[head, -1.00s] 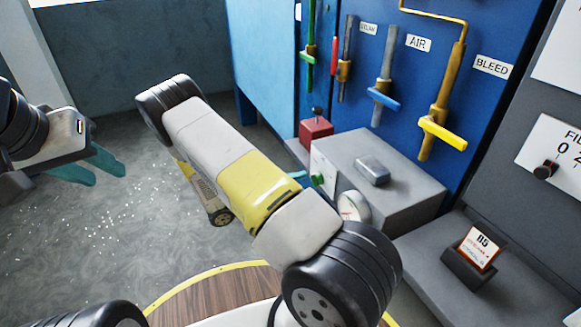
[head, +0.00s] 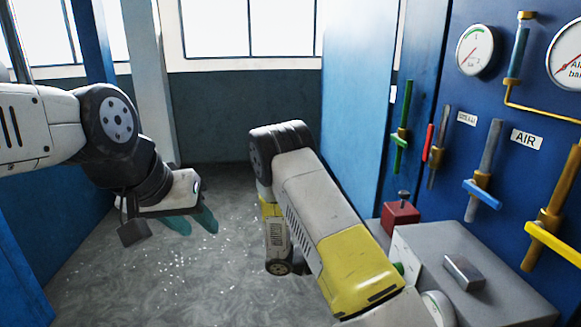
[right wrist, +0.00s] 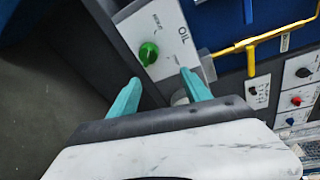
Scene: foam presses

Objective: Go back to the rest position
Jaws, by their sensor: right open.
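My left gripper (head: 196,228) hangs over the speckled floor at the left of the head view. Its two teal fingers are apart with nothing between them. My right arm crosses the middle of the head view, and its gripper is hidden there. In the right wrist view, my right gripper (right wrist: 160,76) is open and empty. Its teal fingers point toward a panel marked OIL (right wrist: 165,40) with a green knob (right wrist: 148,54). I cannot tell whether the fingers touch the panel.
A blue panel carries gauges (head: 475,50) and a blue-handled valve (head: 482,193). A yellow-handled valve (head: 555,243) is at the far right. Below stands a grey box (head: 490,298) near a red block (head: 400,213). The floor (head: 200,285) under my left gripper looks clear.

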